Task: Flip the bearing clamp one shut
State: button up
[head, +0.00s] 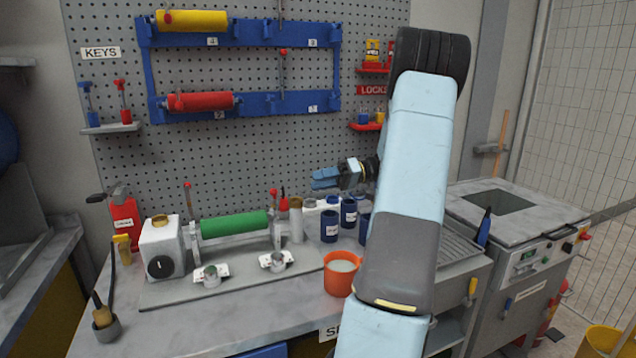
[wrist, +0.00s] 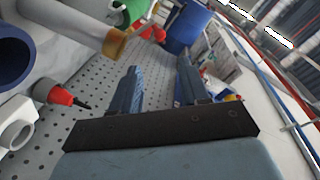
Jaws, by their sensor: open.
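A green roller (head: 235,224) lies across the coater on the bench, between two bearing supports. A thin upright lever with a red knob rises at the left bearing (head: 188,198), and a similar one stands at the right bearing (head: 274,208). No label tells me which is clamp one. My gripper (head: 318,179) is open and empty, above the bench, right of and higher than the right lever, with its fingers pointing left. In the wrist view its two fingers (wrist: 160,82) are apart with nothing between them. A bit of green roller (wrist: 130,10) shows at the top there.
An orange cup (head: 341,274) stands at the bench front, right of the coater. A pegboard with a blue rack (head: 240,103) is behind. The air left of my gripper looks clear.

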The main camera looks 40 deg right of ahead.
jog(key=shift+c, duration=0.2)
jog(key=shift+a, duration=0.15)
jog(key=shift+c, duration=0.6)
jog(key=a+r+g+h, duration=0.1)
jog(key=a+h, duration=0.1)
jog(key=w+a+r+m+g+h, duration=0.1)
jog(key=a+g+h, duration=0.1)
jog(key=a, duration=0.1)
jog(key=a+r+m+g+h, duration=0.1)
jog(key=a+h, duration=0.1)
jog(key=a, duration=0.1)
jog(key=shift+w+a+g+h, duration=0.15)
jog(key=shift+w+g+h, duration=0.2)
jog(key=shift+g+h, duration=0.05)
grip_shut()
jog(key=w+a+r+m+t+h, duration=0.1)
jog(key=a+r+m+h, duration=0.1)
jog(key=r+h, duration=0.35)
jog(key=w+a+r+m+t+h, duration=0.1)
jog(key=w+a+r+m+h, duration=0.2)
jog(key=r, duration=0.4)
jog(key=shift+n+h, duration=0.5)
jog(key=shift+h, duration=0.05)
jog(key=f, duration=1.1)
jog(key=shift+s+d+f, duration=0.15)
jog(key=shift+d+f, duration=0.2)
jog(key=shift+d, duration=0.05)
jog(key=shift+s+a+f, duration=0.1)
jog(key=shift+s+f, duration=0.25)
jog(key=shift+f, duration=0.35)
